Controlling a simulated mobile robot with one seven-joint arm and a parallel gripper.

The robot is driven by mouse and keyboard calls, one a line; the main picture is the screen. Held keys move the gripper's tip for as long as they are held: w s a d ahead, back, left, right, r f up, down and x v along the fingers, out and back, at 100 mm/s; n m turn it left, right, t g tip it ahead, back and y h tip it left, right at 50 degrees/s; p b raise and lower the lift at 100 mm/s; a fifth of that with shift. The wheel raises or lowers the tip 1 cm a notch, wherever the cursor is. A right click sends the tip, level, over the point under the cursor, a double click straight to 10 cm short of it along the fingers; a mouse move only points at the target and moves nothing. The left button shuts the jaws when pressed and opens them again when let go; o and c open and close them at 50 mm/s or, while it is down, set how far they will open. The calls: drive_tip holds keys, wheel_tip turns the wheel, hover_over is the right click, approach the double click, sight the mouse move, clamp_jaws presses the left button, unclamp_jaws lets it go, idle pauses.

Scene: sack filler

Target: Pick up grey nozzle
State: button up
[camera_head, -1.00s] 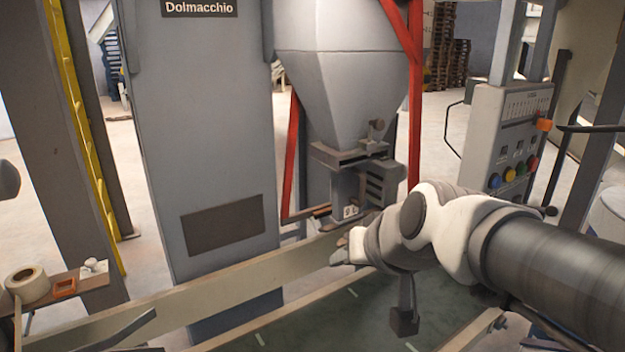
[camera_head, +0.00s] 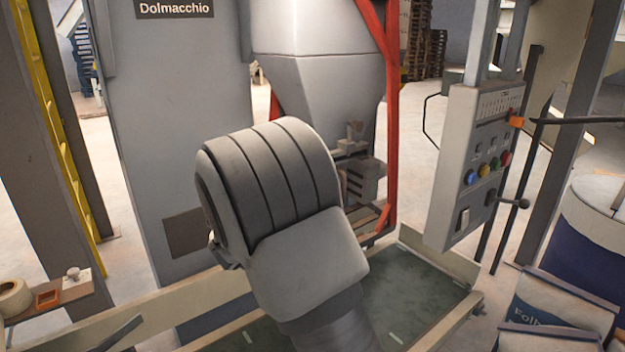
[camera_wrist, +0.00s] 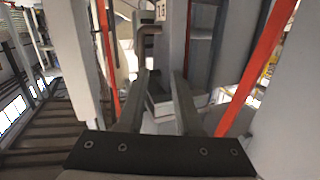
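The grey hopper (camera_head: 315,85) hangs in the red frame in the head view. My arm covers most of the outlet below it, so I cannot make out the grey nozzle there. In the wrist view a grey upright part with a small number label (camera_wrist: 161,10) stands beyond my gripper (camera_wrist: 161,78); I cannot tell whether it is the nozzle. My gripper's two dark fingers are apart, with no object clearly held between them. A pale box-like part (camera_wrist: 160,104) shows beyond the gap. My gripper is hidden behind my arm in the head view.
Red frame posts (camera_head: 392,120) stand close around the hopper outlet. A control box (camera_head: 480,165) with coloured buttons is at the right. Filled sacks (camera_head: 555,300) lie at the lower right. The green conveyor bed (camera_head: 410,295) is clear beside my arm. A tape roll (camera_head: 14,297) sits at lower left.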

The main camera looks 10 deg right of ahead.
drive_tip(key=w+d+f+h+p, duration=0.1)
drive_tip(key=w+d, duration=0.3)
drive_tip(key=d, duration=0.3)
drive_tip(key=w+d+g+h+p, duration=0.1)
drive_tip(key=w+d, duration=0.2)
drive_tip(key=d, duration=0.4)
drive_tip(key=shift+w+f+m+h, duration=0.35)
drive_tip(key=shift+f+m+h, duration=0.05)
clamp_jaws()
idle(1.2)
